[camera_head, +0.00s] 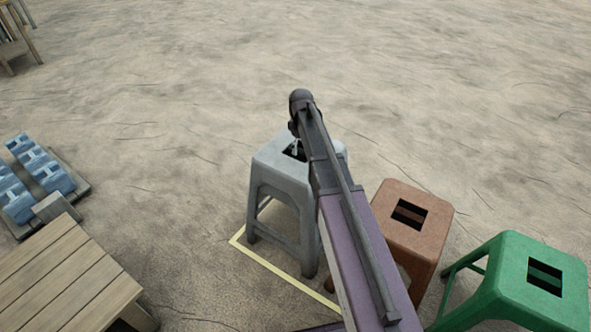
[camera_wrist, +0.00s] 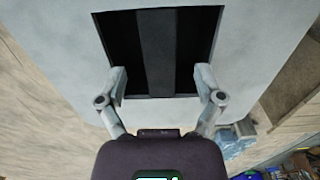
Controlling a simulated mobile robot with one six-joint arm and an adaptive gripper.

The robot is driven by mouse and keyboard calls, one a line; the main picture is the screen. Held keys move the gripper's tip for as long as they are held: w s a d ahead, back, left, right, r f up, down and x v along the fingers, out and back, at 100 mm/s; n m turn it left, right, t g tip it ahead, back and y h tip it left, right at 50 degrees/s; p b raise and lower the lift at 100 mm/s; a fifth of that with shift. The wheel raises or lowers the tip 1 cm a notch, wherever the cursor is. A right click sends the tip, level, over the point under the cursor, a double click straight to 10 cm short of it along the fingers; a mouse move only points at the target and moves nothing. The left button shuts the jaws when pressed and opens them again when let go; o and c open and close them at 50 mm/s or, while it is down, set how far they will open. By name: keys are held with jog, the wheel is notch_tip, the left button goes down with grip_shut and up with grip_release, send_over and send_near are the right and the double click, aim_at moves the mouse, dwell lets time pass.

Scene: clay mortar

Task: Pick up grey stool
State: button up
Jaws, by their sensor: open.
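The grey stool (camera_head: 272,165) stands upright on the ground, partly hidden behind my arm in the head view. Its seat (camera_wrist: 60,30) fills the upper part of the wrist view, with a dark square opening crossed by a grey bar. My gripper (camera_wrist: 161,78) is open and empty. In the wrist view its two fingers spread to either side of the bar, at the near corners of the opening. In the head view my gripper (camera_head: 296,146) is small and partly hidden, over the stool's opening. I cannot tell how far the fingertips are from the seat or bar.
A yellow line (camera_head: 275,268) lies on the ground by the stool. A brown stool (camera_head: 425,222) and a green stool (camera_head: 510,272) stand to the right. A wooden table (camera_head: 65,275) and a pallet with blue blocks (camera_head: 50,173) are left.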

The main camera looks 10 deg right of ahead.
jog(key=shift+f+b, duration=1)
jog(key=shift+f, duration=0.3)
grip_shut()
